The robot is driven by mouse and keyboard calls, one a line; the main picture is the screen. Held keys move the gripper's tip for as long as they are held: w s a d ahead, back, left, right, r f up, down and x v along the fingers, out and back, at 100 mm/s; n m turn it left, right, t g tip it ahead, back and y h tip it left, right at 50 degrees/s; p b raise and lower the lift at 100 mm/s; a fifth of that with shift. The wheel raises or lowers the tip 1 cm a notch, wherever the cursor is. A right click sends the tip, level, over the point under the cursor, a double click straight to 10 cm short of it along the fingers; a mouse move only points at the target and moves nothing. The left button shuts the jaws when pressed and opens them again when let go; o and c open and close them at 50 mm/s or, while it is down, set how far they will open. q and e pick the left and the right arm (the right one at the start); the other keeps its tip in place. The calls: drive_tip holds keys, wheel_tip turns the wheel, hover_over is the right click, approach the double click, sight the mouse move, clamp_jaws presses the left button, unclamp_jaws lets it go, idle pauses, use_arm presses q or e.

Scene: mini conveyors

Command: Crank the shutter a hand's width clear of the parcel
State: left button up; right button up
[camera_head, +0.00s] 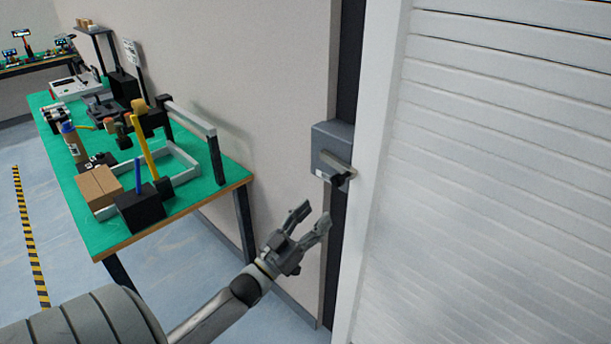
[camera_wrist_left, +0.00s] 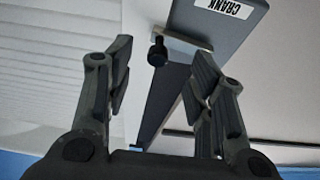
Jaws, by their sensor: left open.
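The white slatted shutter (camera_head: 500,170) fills the right of the head view and shows at the left of the wrist view (camera_wrist_left: 55,60). A grey crank box (camera_head: 333,146), labelled CRANK in the wrist view (camera_wrist_left: 235,35), is mounted on the wall left of the shutter. Its crank handle ends in a black knob (camera_head: 341,180). My left gripper (camera_head: 314,211) is open and empty, just below the handle. In the wrist view the knob (camera_wrist_left: 158,51) appears between the open fingers (camera_wrist_left: 162,62), apart from them. The shutter's bottom edge is out of view. No parcel shows at the shutter.
A green-topped workbench (camera_head: 190,205) stands along the wall at the left, holding a cardboard box (camera_head: 99,186), a black pen holder (camera_head: 140,208) and several devices. A white frame post (camera_head: 378,170) stands between crank and shutter. The floor beside the bench is clear.

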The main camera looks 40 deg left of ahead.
sight(335, 184)
use_arm(q)
drive_tip(key=shift+t, duration=0.3)
drive_tip(key=p+x, duration=0.1)
drive_tip(key=x, duration=0.2)
drive_tip(key=r+p+x, duration=0.1)
drive_tip(key=x, duration=0.2)
drive_tip(key=p+x, duration=0.1)
drive_tip(key=x, duration=0.2)
drive_tip(key=shift+s+a+r, duration=0.1)
drive_tip(key=shift+a+r, duration=0.1)
drive_tip(key=shift+r, duration=0.25)
drive_tip(key=shift+w+r, duration=0.15)
drive_tip(key=shift+w, duration=0.55)
drive_tip(key=shift+d, duration=0.1)
use_arm(e)
drive_tip(key=r, duration=0.3)
drive_tip(key=shift+s+a+r, duration=0.1)
drive_tip(key=shift+s, duration=0.15)
use_arm(q)
clamp_jaws()
